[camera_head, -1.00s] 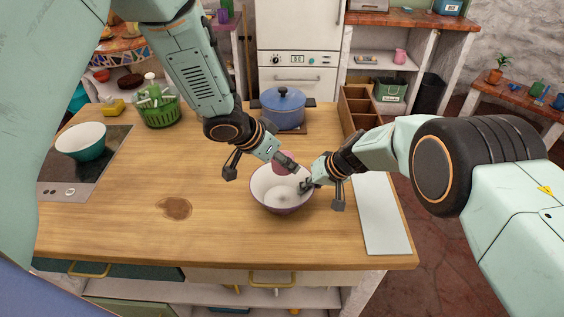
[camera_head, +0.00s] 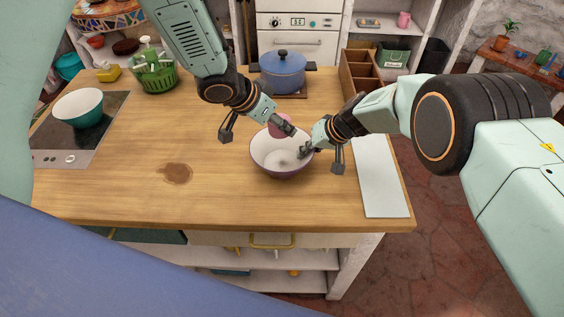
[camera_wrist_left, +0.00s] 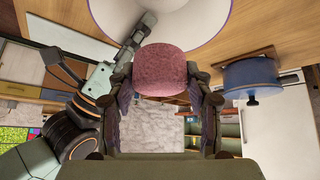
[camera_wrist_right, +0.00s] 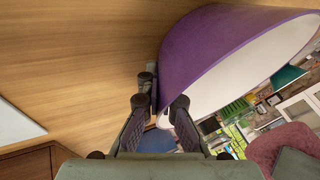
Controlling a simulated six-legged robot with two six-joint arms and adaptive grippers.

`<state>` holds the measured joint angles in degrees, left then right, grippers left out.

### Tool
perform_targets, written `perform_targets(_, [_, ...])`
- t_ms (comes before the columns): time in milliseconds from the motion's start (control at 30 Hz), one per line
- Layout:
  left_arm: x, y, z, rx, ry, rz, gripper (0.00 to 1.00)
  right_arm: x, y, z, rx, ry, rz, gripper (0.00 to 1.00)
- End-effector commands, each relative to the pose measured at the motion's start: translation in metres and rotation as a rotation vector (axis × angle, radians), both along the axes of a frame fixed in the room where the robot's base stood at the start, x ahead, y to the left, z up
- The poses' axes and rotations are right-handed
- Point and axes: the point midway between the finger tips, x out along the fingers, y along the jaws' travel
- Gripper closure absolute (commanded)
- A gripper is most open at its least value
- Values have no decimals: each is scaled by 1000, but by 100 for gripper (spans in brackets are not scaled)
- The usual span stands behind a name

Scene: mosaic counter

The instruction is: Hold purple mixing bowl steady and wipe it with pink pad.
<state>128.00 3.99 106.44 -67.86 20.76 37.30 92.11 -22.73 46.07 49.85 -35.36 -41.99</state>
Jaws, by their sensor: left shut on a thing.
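The purple mixing bowl (camera_head: 265,165), white inside, stands upright on the wooden counter. My left gripper (camera_head: 286,128) is shut on the pink pad (camera_head: 279,121) at the bowl's far rim. In the left wrist view the pad (camera_wrist_left: 166,70) sits between the fingers, with the white bowl interior (camera_wrist_left: 175,15) just beyond it. Whether the pad touches the bowl is unclear. My right gripper (camera_head: 306,150) is at the bowl's right rim. In the right wrist view its fingers (camera_wrist_right: 162,103) lie on either side of the bowl wall (camera_wrist_right: 200,45); firm contact cannot be made out.
A blue pot (camera_head: 283,75) stands behind the bowl. A white board (camera_head: 380,180) lies at the right edge. A teal bowl (camera_head: 80,108) sits on the cooktop (camera_head: 95,140) at left, near a green basket (camera_head: 155,75).

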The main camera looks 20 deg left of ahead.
Motion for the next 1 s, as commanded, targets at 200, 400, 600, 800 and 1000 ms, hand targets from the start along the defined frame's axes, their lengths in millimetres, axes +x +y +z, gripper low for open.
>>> perform_targets(200, [0,0,-3,0,1,1,79,0,0,0,0,0,0,100])
perform_targets(400, [0,0,-10,0,1,-1,79,0,0,0,0,0,0,100])
perform_targets(600, [0,0,-17,0,1,-1,79,0,0,0,0,0,0,100])
perform_targets(800, [0,0,-23,0,0,0,79,0,0,0,0,0,0,100])
perform_targets(1000, [0,0,-30,-1,1,2,79,0,0,0,0,0,0,100])
